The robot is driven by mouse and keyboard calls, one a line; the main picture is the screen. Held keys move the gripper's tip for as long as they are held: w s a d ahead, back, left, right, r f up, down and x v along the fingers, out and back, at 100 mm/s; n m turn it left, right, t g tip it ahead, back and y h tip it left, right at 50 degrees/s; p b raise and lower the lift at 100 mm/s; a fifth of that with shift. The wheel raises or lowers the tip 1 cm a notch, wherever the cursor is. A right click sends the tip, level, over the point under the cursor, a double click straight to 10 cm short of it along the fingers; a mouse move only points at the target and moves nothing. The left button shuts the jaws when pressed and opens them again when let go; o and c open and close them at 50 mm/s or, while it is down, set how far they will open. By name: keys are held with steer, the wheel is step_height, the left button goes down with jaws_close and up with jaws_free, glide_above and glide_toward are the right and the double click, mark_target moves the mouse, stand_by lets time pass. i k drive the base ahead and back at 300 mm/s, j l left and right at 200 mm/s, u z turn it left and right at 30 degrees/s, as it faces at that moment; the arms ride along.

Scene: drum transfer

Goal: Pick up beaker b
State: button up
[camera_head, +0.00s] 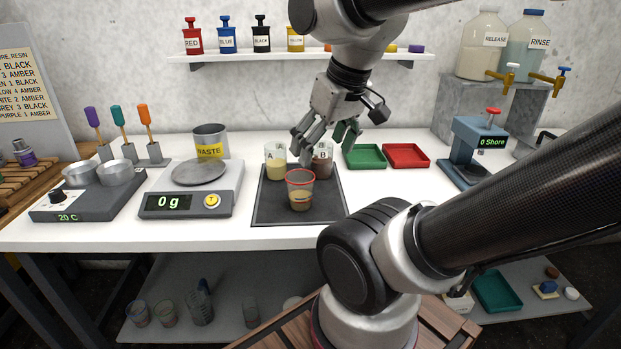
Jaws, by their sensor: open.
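Beaker B (323,168) is a clear beaker with a white "B" label and brownish contents. It stands upright at the back right of a dark mat (265,213). My gripper (325,147) reaches down at it from above, with fingers open. One finger shows at its left, in the gap toward beaker A, and the other at its upper right. I cannot tell whether either finger touches the glass. Beaker A (275,168), with pale yellow contents, stands to the left. A red-rimmed cup (300,194) with tan contents stands in front and hides part of beaker B's lower left.
A scale (192,202) reading 0 g, a hot plate (88,200) and a waste can (210,142) are at left. A green tray (364,157), a red tray (407,156) and a Shore tester (470,150) are at right. White counter is bare right of the mat.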

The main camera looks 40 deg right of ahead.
mark_target(321, 160)
steer(key=i+j+z, duration=0.1)
steer(key=z, duration=0.3)
steer(key=j+z, duration=0.15)
steer(key=z, duration=0.2)
steer(key=i+j+z, duration=0.1)
steer(key=z, duration=0.3)
